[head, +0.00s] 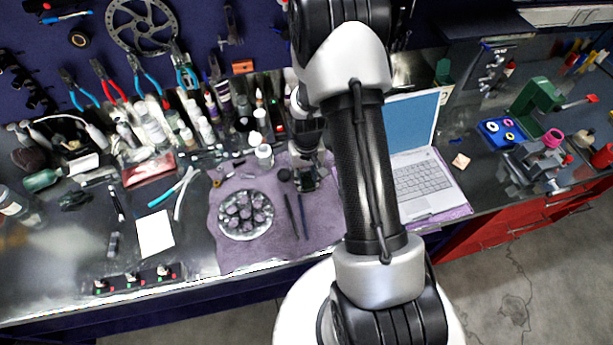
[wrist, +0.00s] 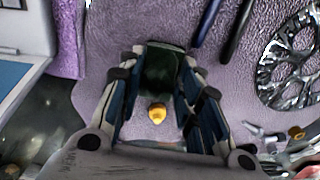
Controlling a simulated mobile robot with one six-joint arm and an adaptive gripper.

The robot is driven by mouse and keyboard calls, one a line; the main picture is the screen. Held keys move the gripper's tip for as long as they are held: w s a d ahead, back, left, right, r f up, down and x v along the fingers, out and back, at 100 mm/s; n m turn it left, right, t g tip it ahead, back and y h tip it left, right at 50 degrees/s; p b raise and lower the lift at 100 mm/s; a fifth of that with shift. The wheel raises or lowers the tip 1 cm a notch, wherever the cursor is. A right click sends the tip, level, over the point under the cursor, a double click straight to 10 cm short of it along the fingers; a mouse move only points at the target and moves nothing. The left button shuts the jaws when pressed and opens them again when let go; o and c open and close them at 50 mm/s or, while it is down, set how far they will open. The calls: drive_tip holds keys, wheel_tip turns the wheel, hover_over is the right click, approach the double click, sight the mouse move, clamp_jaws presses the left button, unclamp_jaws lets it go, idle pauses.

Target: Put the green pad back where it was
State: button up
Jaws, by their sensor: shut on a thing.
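The dark green pad (wrist: 163,70) is between the fingertips of my gripper (wrist: 161,75) in the wrist view. The fingers are shut on its two sides. Purple cloth lies behind the pad, and I cannot tell whether the pad touches it. In the head view my gripper (head: 305,182) is over the right part of the purple mat (head: 262,258), close to two dark pens; the pad is hard to make out there.
A silver sprocket dish (head: 245,215) lies on the mat's left, with two dark pens (head: 298,215) beside it. An open laptop (head: 420,185) stands to the right. Bottles crowd the back. A small yellow thing (wrist: 157,113) shows between my fingers.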

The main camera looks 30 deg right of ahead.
drive_tip(key=shift+f, duration=0.1)
drive_tip(key=o, duration=0.7)
drive_tip(key=shift+f, duration=0.1)
drive_tip(key=shift+c, duration=0.2)
drive_tip(key=o, duration=0.4)
drive_tip(key=shift+o, duration=0.2)
